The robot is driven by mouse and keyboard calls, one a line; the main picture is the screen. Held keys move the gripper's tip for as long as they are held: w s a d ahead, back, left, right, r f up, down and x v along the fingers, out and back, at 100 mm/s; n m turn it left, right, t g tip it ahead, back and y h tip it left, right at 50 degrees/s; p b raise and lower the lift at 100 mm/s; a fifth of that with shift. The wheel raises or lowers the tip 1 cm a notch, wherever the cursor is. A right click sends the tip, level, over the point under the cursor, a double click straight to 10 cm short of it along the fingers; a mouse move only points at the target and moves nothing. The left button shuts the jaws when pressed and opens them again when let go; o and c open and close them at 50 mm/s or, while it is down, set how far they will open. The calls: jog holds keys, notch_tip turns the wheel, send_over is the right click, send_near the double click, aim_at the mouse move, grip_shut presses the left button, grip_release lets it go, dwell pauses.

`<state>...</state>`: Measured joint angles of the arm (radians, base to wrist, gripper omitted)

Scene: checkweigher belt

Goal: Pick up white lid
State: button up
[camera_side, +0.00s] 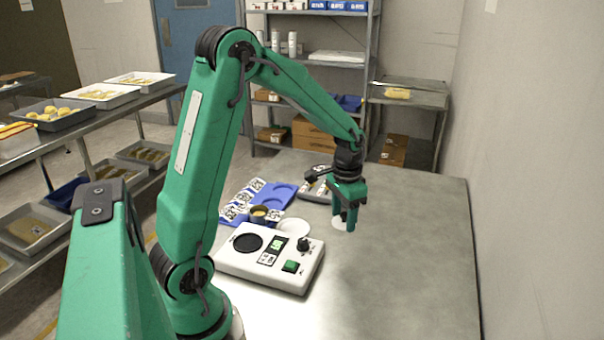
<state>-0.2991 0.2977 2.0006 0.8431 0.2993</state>
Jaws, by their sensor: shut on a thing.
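My gripper (344,224) points down over the middle of the grey table, to the right of the white scale box. It is shut on the white lid (338,223), which shows as a small pale edge at the fingertips. The fingers hide much of the lid, and I cannot tell whether it is clear of the table. Another flat white disc (294,226) lies behind the scale box, left of my gripper.
The white scale box (270,275) has a black round pad, a green display, a knob and a green button. Behind it are a dark cup (259,211), a blue tray (275,193) and printed code cards (234,212). The table's right side (410,250) is clear, with a wall beyond.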

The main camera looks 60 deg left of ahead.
jog(key=shift+d+r, duration=0.35)
jog(key=shift+d, duration=0.25)
jog(key=shift+d+r, duration=0.35)
jog(key=shift+d, duration=0.2)
jog(key=shift+a, duration=0.15)
jog(key=shift+s+a, duration=0.25)
jog(key=shift+a, duration=0.35)
jog(key=s+a+n, duration=0.3)
jog(key=s+a, duration=0.4)
jog(key=a, duration=0.3)
jog(key=s+a+r+n, duration=0.1)
jog(key=s+a+n, duration=0.2)
jog(key=s+a, duration=0.5)
jog(key=a, duration=0.3)
jog(key=shift+a, duration=0.2)
jog(key=shift+f, duration=0.2)
jog(key=shift+f, duration=3)
jog(key=shift+f, duration=0.2)
